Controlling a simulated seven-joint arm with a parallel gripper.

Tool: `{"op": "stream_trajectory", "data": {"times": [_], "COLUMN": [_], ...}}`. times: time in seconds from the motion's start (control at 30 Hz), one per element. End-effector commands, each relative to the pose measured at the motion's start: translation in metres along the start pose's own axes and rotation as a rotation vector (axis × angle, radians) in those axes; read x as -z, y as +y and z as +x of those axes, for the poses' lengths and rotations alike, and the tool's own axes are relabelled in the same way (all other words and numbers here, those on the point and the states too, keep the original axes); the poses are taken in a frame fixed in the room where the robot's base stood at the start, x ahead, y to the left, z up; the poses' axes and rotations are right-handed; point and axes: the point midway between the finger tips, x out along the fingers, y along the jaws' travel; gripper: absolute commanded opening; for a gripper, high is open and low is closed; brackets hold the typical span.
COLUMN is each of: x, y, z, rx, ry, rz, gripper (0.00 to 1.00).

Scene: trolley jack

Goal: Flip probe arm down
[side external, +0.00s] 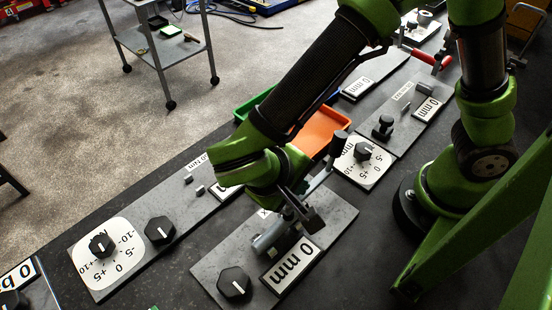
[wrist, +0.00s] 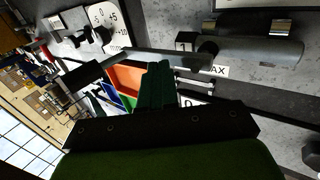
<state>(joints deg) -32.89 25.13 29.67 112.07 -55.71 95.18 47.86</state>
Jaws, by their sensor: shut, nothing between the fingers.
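The probe arm (side external: 320,178) is a grey bar with a dark cylindrical knob (side external: 339,144) at its raised end. It slants up from a grey cylinder (side external: 272,238) on a metal plate with a "0 mm" display. In the wrist view the probe arm (wrist: 160,59) runs across, just beyond my fingers, with its dark knob to the left and the cylinder (wrist: 255,50) to the right. My gripper (wrist: 158,68) is shut and empty, its fingers together close to the bar. In the side view my gripper (side external: 290,195) is beside the arm's lower part; contact cannot be told.
The plate also carries a black hexagonal knob (side external: 234,283) and the display (side external: 293,264). Neighbouring panels hold dials (side external: 102,246) and knobs (side external: 159,230). An orange bin (side external: 320,132) and a green bin (side external: 250,105) stand behind.

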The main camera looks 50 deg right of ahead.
Motion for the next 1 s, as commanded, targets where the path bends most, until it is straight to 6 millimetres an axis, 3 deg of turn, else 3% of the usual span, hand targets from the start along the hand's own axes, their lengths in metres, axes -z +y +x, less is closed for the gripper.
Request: {"op": "stream_trajectory", "data": {"times": [0.8, 1.0], "x": [-0.001, 0.000], "y": [-0.007, 0.002], "z": [0.006, -0.008], "rx": [0.002, 0.004], "ry": [-0.004, -0.001], "rz": [-0.006, 0.000], "gripper": [0.00, 0.00]}}
